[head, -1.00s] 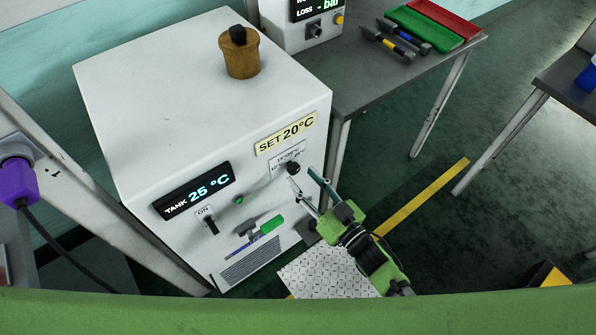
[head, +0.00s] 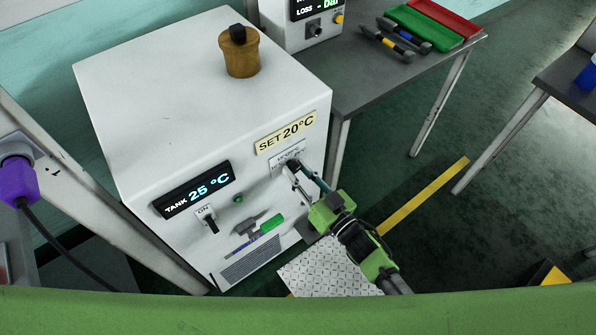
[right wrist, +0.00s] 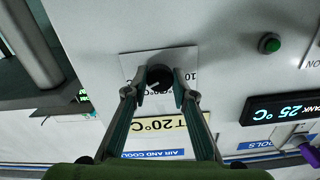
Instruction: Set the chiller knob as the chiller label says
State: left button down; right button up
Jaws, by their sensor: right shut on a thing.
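The white chiller cabinet (head: 190,90) stands at the left in the head view. Its yellow label (head: 286,133) reads "SET 20°C", and its tank display (head: 194,191) reads "25 °C". The dark round chiller knob (right wrist: 159,77) sits on a white scale plate (right wrist: 130,64), whose figures are mostly hidden by knob and fingers; a "10" shows at its right in the right wrist view. My right gripper (right wrist: 159,94) is shut on the knob, one finger on each side. It also shows in the head view (head: 299,170). My left gripper is not in view.
A green button (head: 238,198) and an ON switch (head: 209,221) sit left of the knob. A brown pot (head: 240,56) stands on the cabinet. A grey table (head: 375,85) with tools and trays stands behind right. A patterned plate (head: 325,272) lies on the floor.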

jog(key=shift+n, duration=0.3)
jog(key=n, duration=0.3)
jog(key=shift+n, duration=0.3)
jog(key=shift+n+b, duration=0.6)
jog(key=shift+n, duration=1.6)
jog(key=o, duration=1.1)
jog(key=v, duration=1.2)
